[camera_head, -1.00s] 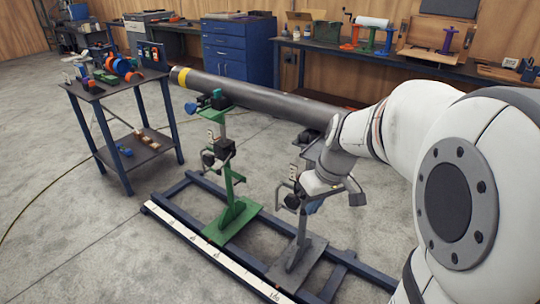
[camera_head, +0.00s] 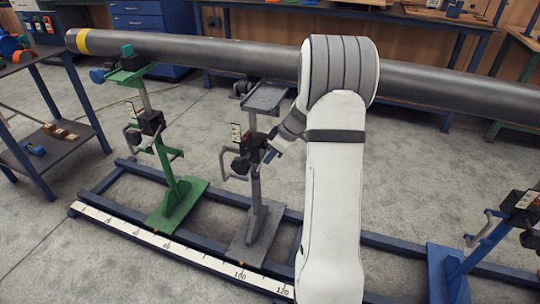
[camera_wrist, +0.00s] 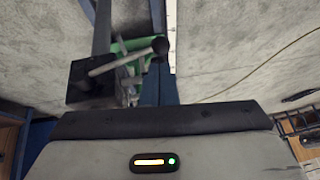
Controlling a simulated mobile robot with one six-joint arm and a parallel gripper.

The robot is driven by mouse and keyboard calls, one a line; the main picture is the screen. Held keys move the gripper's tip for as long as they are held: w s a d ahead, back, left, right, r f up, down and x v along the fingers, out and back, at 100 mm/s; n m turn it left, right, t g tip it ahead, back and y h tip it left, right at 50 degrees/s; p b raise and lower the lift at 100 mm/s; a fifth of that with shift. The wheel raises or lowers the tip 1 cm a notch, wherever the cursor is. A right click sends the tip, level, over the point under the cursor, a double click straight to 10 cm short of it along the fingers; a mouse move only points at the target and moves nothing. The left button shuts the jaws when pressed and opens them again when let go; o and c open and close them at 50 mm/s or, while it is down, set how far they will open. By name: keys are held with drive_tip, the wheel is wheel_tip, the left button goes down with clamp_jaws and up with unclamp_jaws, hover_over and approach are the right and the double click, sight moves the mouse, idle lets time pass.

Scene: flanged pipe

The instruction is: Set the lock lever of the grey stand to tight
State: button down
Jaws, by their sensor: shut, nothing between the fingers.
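The grey stand (camera_head: 258,232) is upright on the dark rail frame, its flat top plate (camera_head: 268,97) just below the pipe (camera_head: 190,54). A black clamp block (camera_head: 250,148) with a black knob sits midway up its post. In the wrist view a pale lock lever (camera_wrist: 118,63) runs from a dark block (camera_wrist: 82,88) up and right to a black ball knob (camera_wrist: 160,46). I cannot tell whether it stands at tight. My gripper (camera_head: 270,155) is shut and empty, just right of the clamp block.
A green stand (camera_head: 178,205) is left of the grey one and a blue stand (camera_head: 452,265) is at right. A white scale (camera_head: 180,252) runs along the rail's front. A small side table (camera_head: 60,150) stands at left. My arm hides part of the pipe and rail.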

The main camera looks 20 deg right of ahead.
sight(258, 173)
drive_tip(key=b+x, duration=0.1)
drive_tip(key=x, duration=0.5)
drive_tip(key=shift+a, duration=0.1)
